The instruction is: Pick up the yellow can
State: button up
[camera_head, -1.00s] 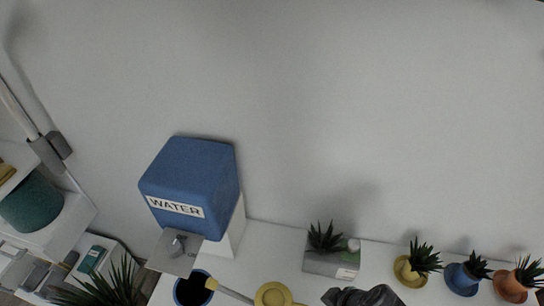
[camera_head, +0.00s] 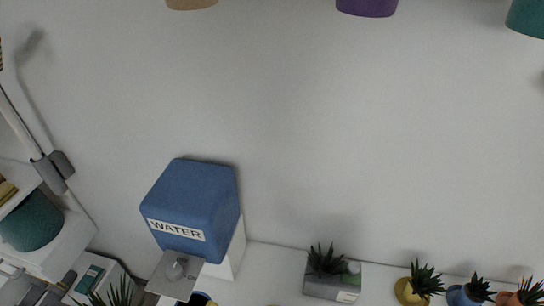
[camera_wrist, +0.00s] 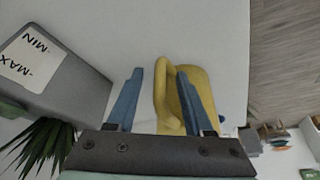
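The yellow can (camera_wrist: 170,90) lies in the middle of the wrist view on a white surface, its rounded edge toward the left. My gripper (camera_wrist: 160,72) is open, with two blue fingers. The left finger is apart from the can, with white surface between them. The right finger overlaps the can's body in the picture; I cannot tell whether it touches.
A grey planter (camera_wrist: 65,78) with MIN/MAX marks and a spiky plant stands left of my gripper. The shelf edge and wooden floor (camera_wrist: 285,60) are at right. The head view shows a blue WATER dispenser (camera_head: 192,200) and a plant box (camera_head: 333,281).

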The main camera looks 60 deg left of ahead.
grip_shut()
jog(key=shift+r, duration=0.1)
dwell(1.1)
